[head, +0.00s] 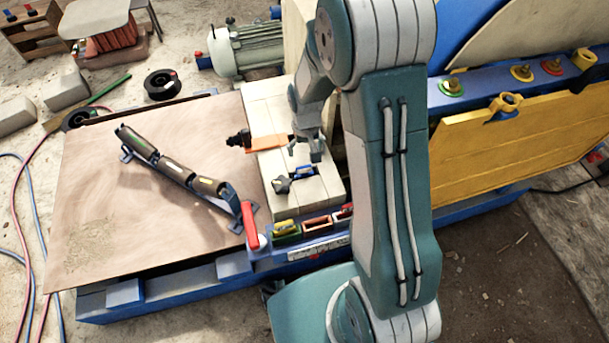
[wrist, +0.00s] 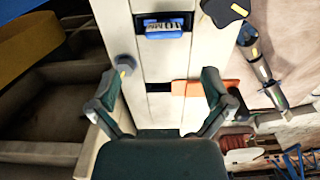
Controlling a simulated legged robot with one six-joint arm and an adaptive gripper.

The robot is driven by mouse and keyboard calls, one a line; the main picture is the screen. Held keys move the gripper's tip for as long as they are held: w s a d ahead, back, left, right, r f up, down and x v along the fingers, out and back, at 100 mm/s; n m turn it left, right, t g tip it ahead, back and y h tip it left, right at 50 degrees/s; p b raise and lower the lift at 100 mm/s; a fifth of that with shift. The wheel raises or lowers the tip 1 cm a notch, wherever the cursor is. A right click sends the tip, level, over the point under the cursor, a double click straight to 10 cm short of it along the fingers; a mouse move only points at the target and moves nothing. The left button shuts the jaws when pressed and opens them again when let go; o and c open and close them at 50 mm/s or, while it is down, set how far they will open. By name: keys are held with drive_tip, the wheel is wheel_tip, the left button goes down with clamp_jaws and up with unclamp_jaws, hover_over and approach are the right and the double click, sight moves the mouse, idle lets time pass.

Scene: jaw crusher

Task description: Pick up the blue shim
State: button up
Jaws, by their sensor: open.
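The blue shim (wrist: 164,33), with white "10 MM" lettering, sits in a dark slot in the pale block (wrist: 158,60). In the head view the blue shim (head: 304,171) shows small on top of the pale block (head: 328,188), just in front of my gripper (head: 306,150). In the wrist view my gripper (wrist: 160,92) has its two fingers spread wide with nothing between them. The shim lies beyond the fingertips, near the top of the picture, and the fingers appear apart from it. A second dark slot (wrist: 158,87) between the fingers looks empty.
Small coloured trays (head: 317,223) line the block's front. A roller frame (head: 175,170) lies on the brown sheet (head: 90,205).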

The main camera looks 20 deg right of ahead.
sight(304, 166)
drive_tip(key=f, duration=0.5)
drive_tip(key=shift+a+f, duration=0.25)
wheel_tip(304, 166, down, 5)
drive_tip(key=shift+w+f, duration=0.1)
drive_tip(key=shift+w, duration=0.05)
drive_tip(key=c, duration=1.3)
